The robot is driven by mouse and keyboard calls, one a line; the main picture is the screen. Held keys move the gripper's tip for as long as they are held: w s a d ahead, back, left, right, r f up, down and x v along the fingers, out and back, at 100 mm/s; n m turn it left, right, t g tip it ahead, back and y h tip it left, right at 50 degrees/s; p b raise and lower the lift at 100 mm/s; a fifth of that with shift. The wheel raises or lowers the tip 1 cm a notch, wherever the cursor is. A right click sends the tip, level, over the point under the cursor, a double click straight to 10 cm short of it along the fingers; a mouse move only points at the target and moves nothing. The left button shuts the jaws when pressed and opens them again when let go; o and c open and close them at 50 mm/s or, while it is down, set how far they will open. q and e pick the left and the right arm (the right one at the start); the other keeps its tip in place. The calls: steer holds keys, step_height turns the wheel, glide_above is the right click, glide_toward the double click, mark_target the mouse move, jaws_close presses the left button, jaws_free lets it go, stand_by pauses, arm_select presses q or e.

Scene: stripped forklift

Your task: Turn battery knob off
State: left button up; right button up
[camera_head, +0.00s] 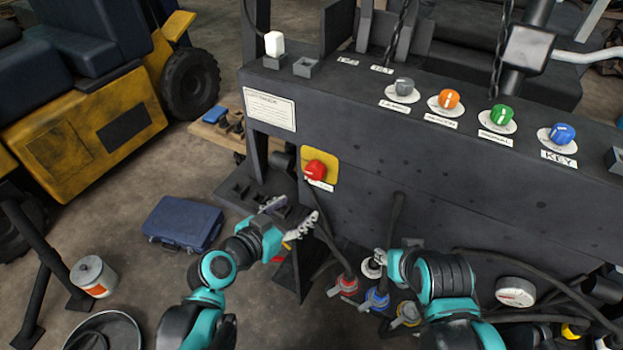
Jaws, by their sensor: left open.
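A red knob (315,170) sits on a yellow plate (331,160) on the front face of the dark forklift panel. A small white label below it is too small to read. I take this to be the battery knob; its exact setting is hard to tell. My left gripper (292,212) is open and empty, below and slightly left of the red knob, apart from it. My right gripper (379,262) is lower and to the right, in front of the panel near the cable connectors; its fingers are too small and partly hidden to judge.
Grey (404,86), orange (449,98), green (501,114) and blue (562,133) knobs line the panel top. Red (347,285) and blue (377,299) connectors with cables hang below. A blue case (184,223) and a can (93,276) stand on the floor at left.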

mark_target(313, 174)
steer(key=shift+f+b, duration=0.4)
steer(key=shift+f, duration=0.4)
arm_select(q)
steer(key=w+d+t, duration=0.1)
steer(key=w, duration=0.2)
steer(key=w+d+r+t+b, duration=0.1)
steer(key=w+t, duration=0.1)
steer(key=w, duration=0.1)
steer(key=w+d+r+m+t+h, duration=0.1)
steer(key=w+d, duration=0.1)
steer(key=w, duration=0.1)
steer(key=shift+w+b, duration=0.15)
steer(key=shift+b, duration=0.25)
arm_select(e)
steer(key=shift+f, duration=0.65)
arm_select(q)
steer(key=c, duration=1.2)
